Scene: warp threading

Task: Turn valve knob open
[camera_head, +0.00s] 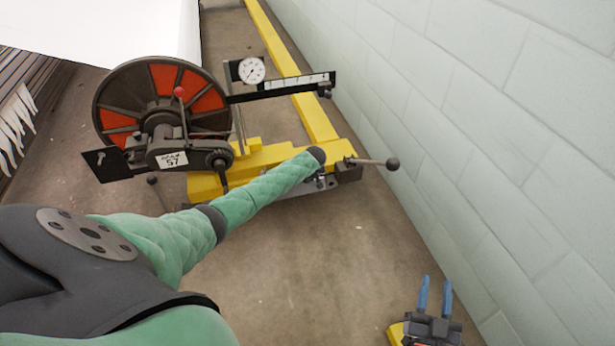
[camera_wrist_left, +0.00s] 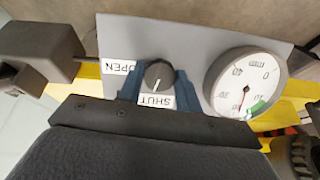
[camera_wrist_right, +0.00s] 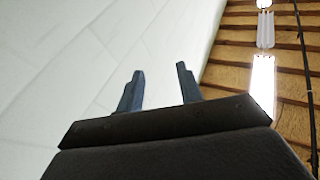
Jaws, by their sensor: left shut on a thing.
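The valve knob (camera_wrist_left: 158,75) is a small dark round knob on a grey panel in the left wrist view. Its white mark points toward the SHUT label (camera_wrist_left: 156,100); the OPEN label (camera_wrist_left: 118,67) is to its left. My left gripper (camera_wrist_left: 158,88) is shut on the knob, one blue finger on each side. In the head view my green left arm covers the knob, and its wrist ends at the yellow base. My right gripper (camera_head: 434,283) is open and empty near the bottom right, away from the machine; its fingers are apart in the right wrist view (camera_wrist_right: 160,90).
A round gauge (camera_wrist_left: 245,83) is right of the knob in the left wrist view. The yellow machine base (camera_head: 265,157) carries a red and black wheel (camera_head: 165,78), a dial (camera_head: 251,70) and a ball-ended lever (camera_head: 375,162). A pale block wall (camera_head: 480,100) borders the right.

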